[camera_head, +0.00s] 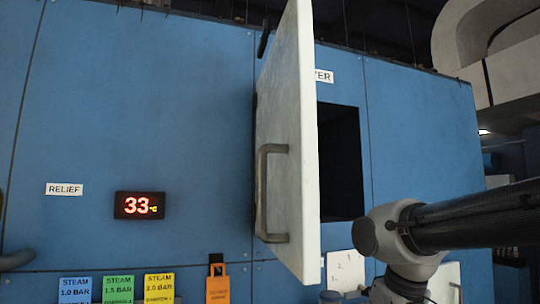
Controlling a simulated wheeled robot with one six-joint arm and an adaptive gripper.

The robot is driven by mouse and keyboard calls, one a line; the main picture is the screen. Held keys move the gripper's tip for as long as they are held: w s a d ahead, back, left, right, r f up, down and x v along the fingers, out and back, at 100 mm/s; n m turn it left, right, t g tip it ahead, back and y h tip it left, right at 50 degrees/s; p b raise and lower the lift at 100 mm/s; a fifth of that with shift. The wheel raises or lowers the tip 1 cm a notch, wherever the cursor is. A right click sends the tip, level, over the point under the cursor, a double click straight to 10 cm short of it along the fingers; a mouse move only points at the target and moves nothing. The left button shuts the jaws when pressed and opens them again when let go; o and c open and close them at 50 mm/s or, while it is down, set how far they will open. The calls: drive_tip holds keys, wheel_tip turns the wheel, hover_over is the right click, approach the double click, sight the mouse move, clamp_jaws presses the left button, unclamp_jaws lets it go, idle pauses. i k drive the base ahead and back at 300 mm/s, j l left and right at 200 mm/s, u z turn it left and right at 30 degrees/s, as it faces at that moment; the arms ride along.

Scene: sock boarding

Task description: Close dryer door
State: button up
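The dryer door (290,130) is a pale, thick panel that stands open, swung out from the blue dryer front toward me. Its grey bar handle (265,195) is on the face turned to the left. To the right of the door is the dark opening (341,160), partly hidden behind the panel. My arm comes in from the right, and its grey wrist joints are low in the picture, right of the door and below the opening. My gripper's fingers do not show, and I see no contact between my arm and the door.
The blue dryer front (150,90) carries a RELIEF label (64,189) and a red display (139,205) reading 33. Steam cards in blue (75,290), green (118,289) and yellow (159,287) and an orange tag (217,288) line the bottom. The front left of the door is mostly clear.

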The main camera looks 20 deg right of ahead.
sight(286, 215)
drive_tip(key=k+j, duration=0.15)
drive_tip(key=j, duration=0.2)
drive_tip(key=k+j, duration=0.15)
drive_tip(key=j, duration=0.15)
drive_tip(key=k+j, duration=0.2)
drive_tip(key=j, duration=0.15)
drive_tip(key=k+j, duration=0.15)
drive_tip(key=j, duration=0.15)
drive_tip(key=z, duration=0.05)
